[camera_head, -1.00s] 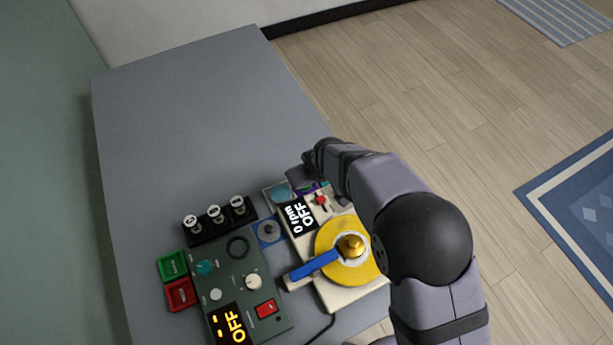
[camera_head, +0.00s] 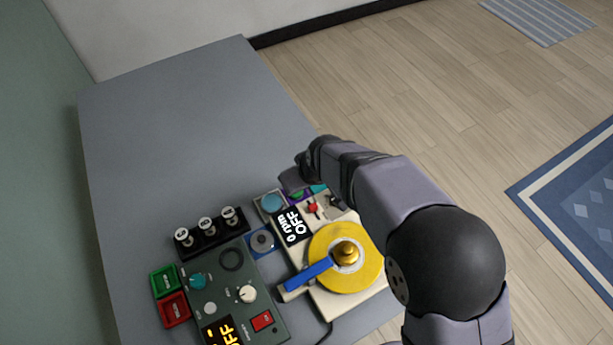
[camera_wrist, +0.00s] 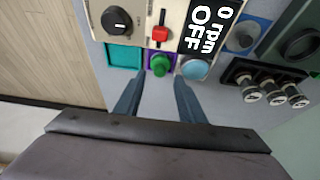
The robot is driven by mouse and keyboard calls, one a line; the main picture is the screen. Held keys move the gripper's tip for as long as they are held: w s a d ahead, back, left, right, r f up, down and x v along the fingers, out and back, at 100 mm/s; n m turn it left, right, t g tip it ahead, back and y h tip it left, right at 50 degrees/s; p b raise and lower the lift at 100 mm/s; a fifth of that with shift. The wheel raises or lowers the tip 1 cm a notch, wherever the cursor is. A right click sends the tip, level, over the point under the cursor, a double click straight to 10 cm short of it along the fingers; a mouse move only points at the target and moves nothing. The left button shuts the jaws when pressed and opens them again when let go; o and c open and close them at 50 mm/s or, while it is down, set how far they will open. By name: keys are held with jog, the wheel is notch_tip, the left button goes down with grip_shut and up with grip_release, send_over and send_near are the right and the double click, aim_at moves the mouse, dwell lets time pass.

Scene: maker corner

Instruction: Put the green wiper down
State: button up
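The green wiper (camera_wrist: 160,66), a small rounded green piece, sits on a purple square pad (camera_wrist: 149,55) at the edge of the machine in the wrist view. It also shows in the head view (camera_head: 297,194), partly covered by my arm. My gripper (camera_wrist: 159,82) is open, with its two dark fingers spread wider than the wiper. The fingertips are just short of the wiper, one to each side, and no contact shows. Nothing is held between them.
A teal pad (camera_wrist: 123,56) and a blue disc (camera_wrist: 195,68) flank the purple pad. The beige machine (camera_head: 311,232) has a yellow disc (camera_head: 328,252) and blue bar. A dark control box (camera_head: 236,290) and black rack (camera_head: 210,234) stand left. The grey table's (camera_head: 190,120) far part is clear.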

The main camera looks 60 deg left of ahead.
jog(key=b+v, duration=0.1)
jog(key=v, duration=0.6)
jog(key=shift+r, duration=0.2)
jog(key=shift+d, duration=0.15)
jog(key=w+d+m+t+h, duration=0.1)
jog(key=w+d+m, duration=0.3)
jog(key=w+d, duration=0.8)
jog(key=w+d+m+h, duration=0.1)
jog(key=w+d+m, duration=0.25)
jog(key=d, duration=0.45)
jog(key=w+d+m+h, duration=0.1)
jog(key=w+d+m, duration=0.1)
jog(key=w+d, duration=0.5)
jog(key=s+d+f+m, duration=0.1)
jog(key=s+d+m, duration=0.3)
jog(key=d, duration=0.9)
jog(key=s+d+f+m+g+h, duration=0.1)
jog(key=s+d+m, duration=0.3)
jog(key=d, duration=0.9)
jog(key=shift+s+f+h, duration=0.3)
jog(key=shift+s+f, duration=0.05)
jog(key=shift+s, duration=0.7)
jog(key=shift+d+m, duration=0.15)
jog(key=shift+m, duration=0.1)
notch_tip(320, 180, up, 3)
jog(key=p, duration=0.2)
jog(key=shift+f+p, duration=0.2)
jog(key=shift+p, duration=0.15)
